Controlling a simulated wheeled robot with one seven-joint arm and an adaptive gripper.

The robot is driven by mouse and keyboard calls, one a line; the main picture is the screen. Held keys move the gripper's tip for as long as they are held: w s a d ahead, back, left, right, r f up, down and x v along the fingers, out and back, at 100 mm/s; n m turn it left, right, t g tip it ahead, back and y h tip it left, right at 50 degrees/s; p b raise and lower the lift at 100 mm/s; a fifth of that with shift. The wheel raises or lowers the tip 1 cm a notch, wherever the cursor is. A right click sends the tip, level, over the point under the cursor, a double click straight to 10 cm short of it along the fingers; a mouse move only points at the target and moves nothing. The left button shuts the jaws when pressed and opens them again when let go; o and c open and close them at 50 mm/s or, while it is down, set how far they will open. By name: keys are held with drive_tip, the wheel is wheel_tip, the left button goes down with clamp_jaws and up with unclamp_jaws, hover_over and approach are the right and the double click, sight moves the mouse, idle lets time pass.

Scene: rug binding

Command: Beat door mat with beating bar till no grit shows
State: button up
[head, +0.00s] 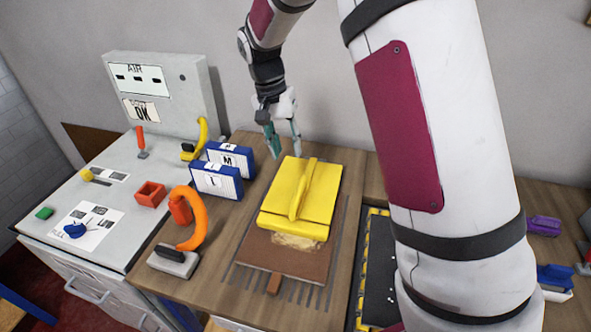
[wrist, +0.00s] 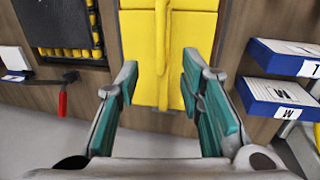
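A brown door mat (head: 285,258) lies on the wooden bench, with a tan gritty-looking patch (head: 298,242) at its front. A yellow flat plate with a raised central ridge (head: 322,200) covers the mat's far part; I cannot tell whether it is the beating bar. The plate also shows in the wrist view (wrist: 140,45), its ridge running lengthwise. My gripper (head: 283,142) has teal fingers and hangs past the plate's far end. In the wrist view my gripper (wrist: 160,85) is open, its fingers apart with nothing held. Whatever lies under the plate is hidden.
Blue boxes (head: 216,181) and an orange curved tool on a grey base (head: 174,262) stand left of the mat. A black tray with a yellow-striped edge (head: 377,285) lies right. My arm hides part of the right side.

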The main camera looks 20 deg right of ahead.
sight(297, 191)
drive_tip(key=f+p, duration=0.1)
drive_tip(key=f, duration=0.3)
drive_tip(key=s+d+f+p, duration=0.1)
drive_tip(key=f, duration=0.4)
drive_tip(key=d+f+p, duration=0.1)
drive_tip(key=f, duration=0.3)
drive_tip(key=shift+s+d+f, duration=0.1)
drive_tip(key=shift+s+f, duration=0.05)
drive_tip(key=shift+f, duration=0.2)
drive_tip(key=shift+c, duration=0.6)
clamp_jaws()
